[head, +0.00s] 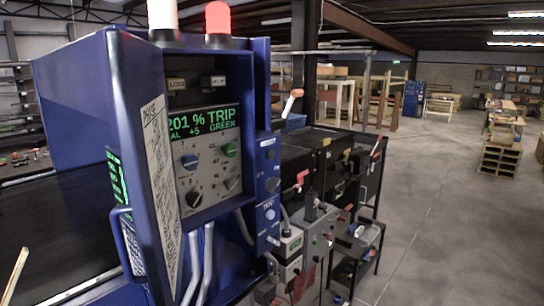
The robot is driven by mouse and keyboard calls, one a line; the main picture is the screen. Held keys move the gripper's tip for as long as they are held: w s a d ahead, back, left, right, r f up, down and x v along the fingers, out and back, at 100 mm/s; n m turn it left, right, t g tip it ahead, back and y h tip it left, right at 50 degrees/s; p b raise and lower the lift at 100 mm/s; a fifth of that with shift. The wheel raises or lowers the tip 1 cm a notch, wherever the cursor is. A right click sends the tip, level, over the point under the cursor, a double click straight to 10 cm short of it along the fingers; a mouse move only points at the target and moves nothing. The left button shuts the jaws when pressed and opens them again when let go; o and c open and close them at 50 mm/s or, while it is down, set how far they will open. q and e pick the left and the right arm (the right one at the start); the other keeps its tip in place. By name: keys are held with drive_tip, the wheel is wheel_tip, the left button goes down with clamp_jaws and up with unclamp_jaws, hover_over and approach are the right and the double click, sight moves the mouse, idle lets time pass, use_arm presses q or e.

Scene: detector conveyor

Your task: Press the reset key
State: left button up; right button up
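A blue detector cabinet (85,70) stands close in front of me on the left. Its recessed screen (203,121) shows green text, including "TRIP" and "GREEN". Below the screen, a grey panel (209,170) carries several round knobs, one of them green (230,150). A blue side strip (268,190) on the cabinet's right edge holds several round buttons, including a pale one (270,214) under a label that seems to read "TEST". I cannot make out which control is the reset key, as the small labels are too blurred. Neither gripper is in view.
A red lamp (218,19) and a white lamp (162,14) top the cabinet. A handwritten white sheet (160,180) and a blue handle (128,240) are on its near side. A cluttered dark bench (320,150) stands to the right. The concrete floor (450,230) further right is clear.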

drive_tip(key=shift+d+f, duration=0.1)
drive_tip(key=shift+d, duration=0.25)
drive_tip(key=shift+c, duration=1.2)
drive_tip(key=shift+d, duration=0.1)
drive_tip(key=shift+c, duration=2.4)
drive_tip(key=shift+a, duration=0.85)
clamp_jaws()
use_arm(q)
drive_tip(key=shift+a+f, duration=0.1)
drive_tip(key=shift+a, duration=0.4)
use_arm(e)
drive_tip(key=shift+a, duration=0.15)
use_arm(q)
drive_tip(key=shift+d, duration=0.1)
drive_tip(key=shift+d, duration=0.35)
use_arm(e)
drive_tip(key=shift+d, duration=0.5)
